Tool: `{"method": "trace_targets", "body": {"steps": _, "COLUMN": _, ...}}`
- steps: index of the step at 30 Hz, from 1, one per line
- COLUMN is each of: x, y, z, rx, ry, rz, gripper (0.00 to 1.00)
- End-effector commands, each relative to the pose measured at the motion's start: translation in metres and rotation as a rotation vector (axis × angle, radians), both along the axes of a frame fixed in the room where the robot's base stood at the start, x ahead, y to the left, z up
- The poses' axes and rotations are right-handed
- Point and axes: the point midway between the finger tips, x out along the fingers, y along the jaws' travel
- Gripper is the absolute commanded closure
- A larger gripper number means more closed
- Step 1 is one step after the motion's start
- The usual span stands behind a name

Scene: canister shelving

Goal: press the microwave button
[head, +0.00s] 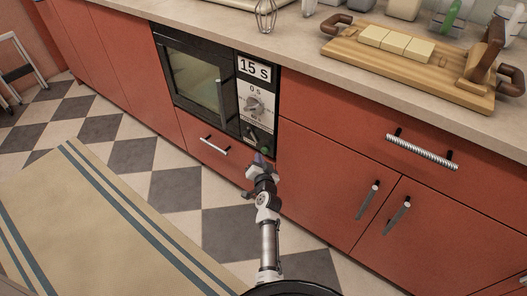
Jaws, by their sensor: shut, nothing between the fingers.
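The microwave (196,78) is built into the red cabinet front below the counter, with its dark glass door closed. Its control panel (243,92) on the right shows "15 S" on top, "0 s" below and a round dial (254,104). A dark section with a greenish button (251,134) is at the panel's bottom. My gripper (259,158) is shut and empty, just below that section in the picture. I cannot tell how far its tips are from the panel or whether they touch.
The counter (300,48) carries a whisk (265,15) and a wooden board (400,62) with pale blocks. A drawer handle (214,146) sticks out below the microwave. A striped rug (105,235) lies on the open checkered floor at left.

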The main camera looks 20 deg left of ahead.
Motion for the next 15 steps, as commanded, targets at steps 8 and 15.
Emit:
{"method": "trace_targets", "body": {"steps": 8, "x": -0.011, "y": 0.004, "z": 0.002, "rx": -0.001, "ry": 0.003, "rz": 0.001, "gripper": 1.00}}
{"method": "trace_targets", "body": {"steps": 15, "x": -0.034, "y": 0.012, "z": 0.003, "rx": -0.001, "ry": 0.002, "rz": 0.000, "gripper": 1.00}}
